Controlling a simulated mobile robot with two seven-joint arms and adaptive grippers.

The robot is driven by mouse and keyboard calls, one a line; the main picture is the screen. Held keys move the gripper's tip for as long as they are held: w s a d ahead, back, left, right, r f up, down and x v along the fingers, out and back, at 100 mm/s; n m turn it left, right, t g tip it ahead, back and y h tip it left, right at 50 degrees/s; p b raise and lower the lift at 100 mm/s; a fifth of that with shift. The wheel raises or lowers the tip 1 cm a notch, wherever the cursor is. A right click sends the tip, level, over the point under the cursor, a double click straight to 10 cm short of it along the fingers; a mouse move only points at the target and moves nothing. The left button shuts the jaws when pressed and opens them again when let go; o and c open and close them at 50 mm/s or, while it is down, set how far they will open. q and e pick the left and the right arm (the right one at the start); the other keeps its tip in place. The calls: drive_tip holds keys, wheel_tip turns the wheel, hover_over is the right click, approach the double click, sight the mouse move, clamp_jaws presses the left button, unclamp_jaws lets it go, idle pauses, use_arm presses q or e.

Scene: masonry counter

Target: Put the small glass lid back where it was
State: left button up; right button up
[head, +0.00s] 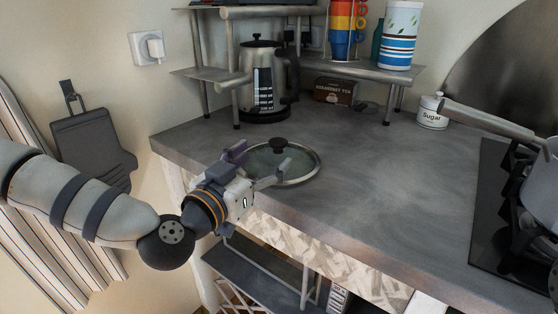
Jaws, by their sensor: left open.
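The small glass lid (301,169) lies on the grey counter (360,205) near its front left edge. It is round, with a metal rim and a black knob (278,146) on top. My left gripper (258,164) is open at the near left side of the lid. Its fingers reach over the near part of the lid, below the knob, and hide part of the rim. I cannot tell whether they touch the glass. My right gripper is not in view.
A metal shelf (345,70) stands at the back with a kettle (262,85), stacked colored cups (341,28) and a striped canister (400,35). A sugar jar (431,116) and a pan on the hob (490,195) are at right. The middle counter is clear.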

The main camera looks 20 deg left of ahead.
sight(273, 147)
use_arm(q)
drive_tip(key=x, duration=0.6)
drive_tip(key=shift+w+a+f+b, duration=0.1)
drive_tip(key=shift+w+a+b, duration=0.2)
drive_tip(key=shift+w+b, duration=0.1)
drive_tip(key=shift+s, duration=0.1)
drive_tip(key=shift+c, duration=0.6)
clamp_jaws()
